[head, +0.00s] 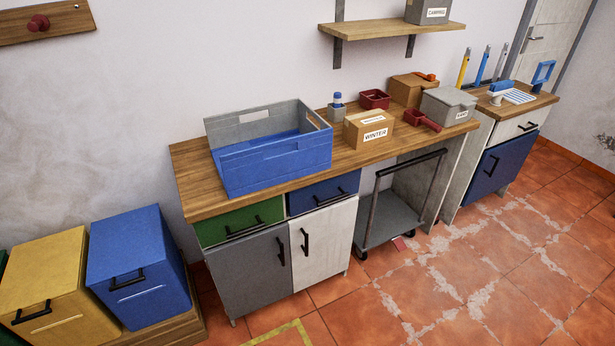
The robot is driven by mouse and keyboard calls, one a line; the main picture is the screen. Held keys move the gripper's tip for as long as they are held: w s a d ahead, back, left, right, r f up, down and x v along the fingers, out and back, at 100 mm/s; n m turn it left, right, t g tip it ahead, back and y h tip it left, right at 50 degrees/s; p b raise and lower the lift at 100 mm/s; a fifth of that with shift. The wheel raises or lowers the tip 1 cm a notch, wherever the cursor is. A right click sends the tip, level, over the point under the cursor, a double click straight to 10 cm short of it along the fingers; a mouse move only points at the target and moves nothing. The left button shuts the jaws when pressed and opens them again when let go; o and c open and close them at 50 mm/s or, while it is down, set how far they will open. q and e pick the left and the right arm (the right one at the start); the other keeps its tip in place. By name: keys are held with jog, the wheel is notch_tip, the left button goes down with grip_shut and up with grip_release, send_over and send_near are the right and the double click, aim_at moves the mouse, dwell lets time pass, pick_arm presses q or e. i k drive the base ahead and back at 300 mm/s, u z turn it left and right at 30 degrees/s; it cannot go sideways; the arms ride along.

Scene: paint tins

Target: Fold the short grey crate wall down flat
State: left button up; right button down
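A blue and grey folding crate (275,165) stands on the left part of the wooden worktop. Its near long wall is blue and upright. A grey wall (228,130) with a hand slot stands upright at the back. A shorter grey wall (319,121) with a slot stands up at the right end. The part of the crate's blue floor that shows looks empty. The left end is hard to make out, and I cannot tell how its wall stands. Neither of my grippers is in view.
Right of the crate on the worktop (190,180) are a blue-capped bottle (337,106), a WINTER box (369,130), red containers (374,98) and a grey lidded box (448,106). A shelf (390,31) hangs above. A trolley (390,217) stands below. Floor in front is mostly clear.

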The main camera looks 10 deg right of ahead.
aim_at(306, 126)
jog(key=z, duration=2.9)
jog(key=i, duration=0.15)
jog(key=u, duration=1.75)
jog(key=i, duration=1.3)
jog(key=u, duration=1.4)
jog(key=i, duration=0.7)
jog(key=u, duration=0.75)
